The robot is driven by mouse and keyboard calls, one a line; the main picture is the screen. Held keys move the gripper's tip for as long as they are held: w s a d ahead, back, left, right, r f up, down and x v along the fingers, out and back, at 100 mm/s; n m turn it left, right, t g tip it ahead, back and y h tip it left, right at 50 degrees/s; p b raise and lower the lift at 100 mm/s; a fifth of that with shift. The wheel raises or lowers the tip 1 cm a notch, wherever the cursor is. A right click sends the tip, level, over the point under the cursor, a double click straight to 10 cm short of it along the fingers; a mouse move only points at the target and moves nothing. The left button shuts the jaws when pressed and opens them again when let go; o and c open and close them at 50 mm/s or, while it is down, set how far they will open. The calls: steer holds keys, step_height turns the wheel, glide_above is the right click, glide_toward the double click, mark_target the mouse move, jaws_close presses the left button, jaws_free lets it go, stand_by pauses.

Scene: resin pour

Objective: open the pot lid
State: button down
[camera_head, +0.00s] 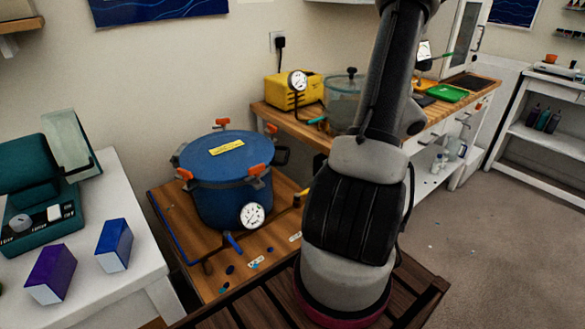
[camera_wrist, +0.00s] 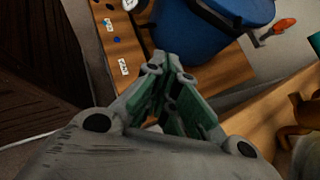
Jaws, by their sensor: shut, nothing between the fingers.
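The blue pot (camera_head: 222,205) stands on a small wooden table left of my arm. Its blue lid (camera_head: 222,162) lies flat on top, with a yellow label and orange-handled clamps (camera_head: 257,169) around the rim. A round white gauge (camera_head: 252,215) and a blue valve handle (camera_head: 234,243) are on the pot's front. In the wrist view the pot (camera_wrist: 190,38) is at the top, partly cut off. My gripper (camera_wrist: 168,73) is shut and empty, its fingertips overlapping the pot's lower edge in the picture; I cannot tell the gap. The gripper does not show in the head view.
A white table at left holds a teal machine (camera_head: 40,212), a purple box (camera_head: 53,273) and a blue box (camera_head: 114,245). Behind the pot, a wooden counter bears a yellow pump (camera_head: 285,93) and a clear vessel (camera_head: 345,98).

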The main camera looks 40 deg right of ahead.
steer(key=w+a+f+m+t, duration=0.2)
steer(key=w+a, duration=0.4)
steer(key=w, duration=0.4)
steer(key=shift+f+m, duration=0.4)
steer(key=shift+f, duration=0.05)
steer(key=shift+w+d+r, duration=0.1)
steer(key=shift+r, duration=0.05)
